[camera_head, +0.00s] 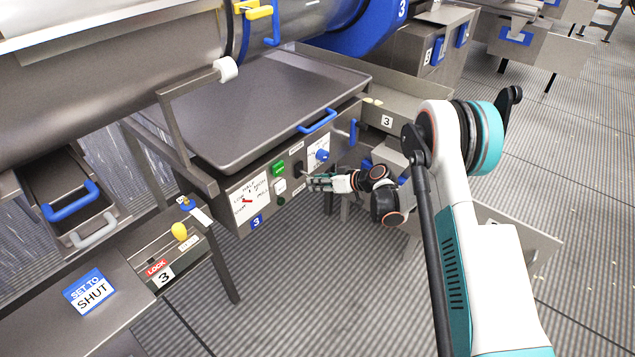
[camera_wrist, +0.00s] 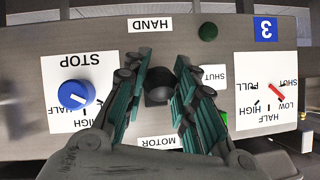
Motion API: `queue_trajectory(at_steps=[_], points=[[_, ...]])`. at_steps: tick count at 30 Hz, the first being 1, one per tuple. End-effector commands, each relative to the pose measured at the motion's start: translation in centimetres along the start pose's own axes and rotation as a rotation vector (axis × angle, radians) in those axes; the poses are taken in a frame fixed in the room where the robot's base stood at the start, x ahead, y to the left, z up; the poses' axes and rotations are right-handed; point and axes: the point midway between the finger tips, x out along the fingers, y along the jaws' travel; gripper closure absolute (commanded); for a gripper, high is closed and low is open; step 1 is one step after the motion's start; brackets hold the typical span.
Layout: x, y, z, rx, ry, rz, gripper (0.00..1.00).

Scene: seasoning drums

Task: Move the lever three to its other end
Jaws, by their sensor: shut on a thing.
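A black ball-ended lever (camera_wrist: 158,90) stands on the panel (camera_wrist: 222,60) between a HAND label (camera_wrist: 150,24) and a MOTOR label (camera_wrist: 158,142), which read upside down in the wrist view. My gripper (camera_wrist: 157,78) is shut around this lever, one green-padded finger on each side. In the head view my gripper (camera_head: 312,183) is at the front panel of the machine, and its fingers hide most of the lever. A blue tag with a 3 (camera_head: 257,222) marks this panel; it also shows in the wrist view (camera_wrist: 265,28).
A blue knob (camera_wrist: 74,95) and a red pointer dial (camera_wrist: 277,91) flank my fingers. A green button (camera_head: 278,168) is close by. A blue handle (camera_head: 318,121) juts out above. A yellow-knobbed lever (camera_head: 180,232) stands by a LOCK label at left.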

Motion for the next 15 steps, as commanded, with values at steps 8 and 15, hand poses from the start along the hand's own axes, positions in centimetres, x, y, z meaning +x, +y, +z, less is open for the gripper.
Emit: queue_trajectory(at_steps=[8,15], points=[[-1.2,-0.7,-2.4,0.03,-0.254,0.064,1.0],[-1.4,-1.1,-3.8,0.054,-0.452,0.114,1.0]])
